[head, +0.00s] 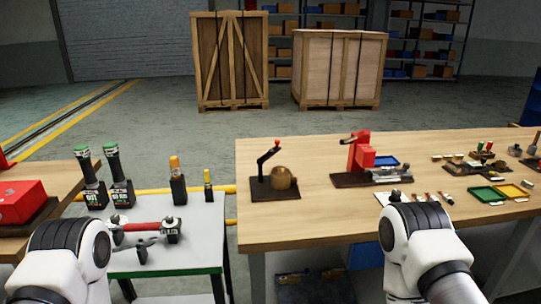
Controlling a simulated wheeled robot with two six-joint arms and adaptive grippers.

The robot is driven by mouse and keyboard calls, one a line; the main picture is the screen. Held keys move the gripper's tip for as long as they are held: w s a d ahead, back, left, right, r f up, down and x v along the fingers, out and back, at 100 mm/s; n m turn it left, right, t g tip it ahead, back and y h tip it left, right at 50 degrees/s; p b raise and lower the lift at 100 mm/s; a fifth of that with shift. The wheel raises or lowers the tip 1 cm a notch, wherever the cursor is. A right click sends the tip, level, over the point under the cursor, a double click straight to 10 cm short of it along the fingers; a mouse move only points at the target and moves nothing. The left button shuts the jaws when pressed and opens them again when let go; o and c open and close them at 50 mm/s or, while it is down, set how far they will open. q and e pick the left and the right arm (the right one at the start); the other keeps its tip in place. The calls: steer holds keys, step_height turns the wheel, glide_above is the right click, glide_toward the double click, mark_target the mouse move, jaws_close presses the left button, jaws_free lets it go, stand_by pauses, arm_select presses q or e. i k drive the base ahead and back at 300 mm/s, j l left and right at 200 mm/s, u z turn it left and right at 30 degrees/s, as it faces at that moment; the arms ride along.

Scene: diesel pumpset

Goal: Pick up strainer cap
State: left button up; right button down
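I cannot tell for sure which thing is the strainer cap. A brown rounded piece (283,178) sits on a dark base plate (270,195) near the left end of the wooden table, beside a black lever with a red tip (268,152). No hand is near it. White links of both my arms show at the bottom left and bottom right. Neither gripper's fingers show in the head view.
The wooden table (320,222) also holds a red device (361,152), a green tray (486,194) and a yellow tray (512,191). The grey side table (195,258) carries a red-handled hammer (150,228) and power tools. Bare wood lies between the lever and the red device.

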mark_target(280, 171)
steer(key=i+l+u, duration=0.25)
steer(key=l, duration=0.2)
steer(key=l+u, duration=0.3)
steer(key=i+l+u, duration=0.1)
steer(key=l+u, duration=0.15)
steer(key=l, duration=0.35)
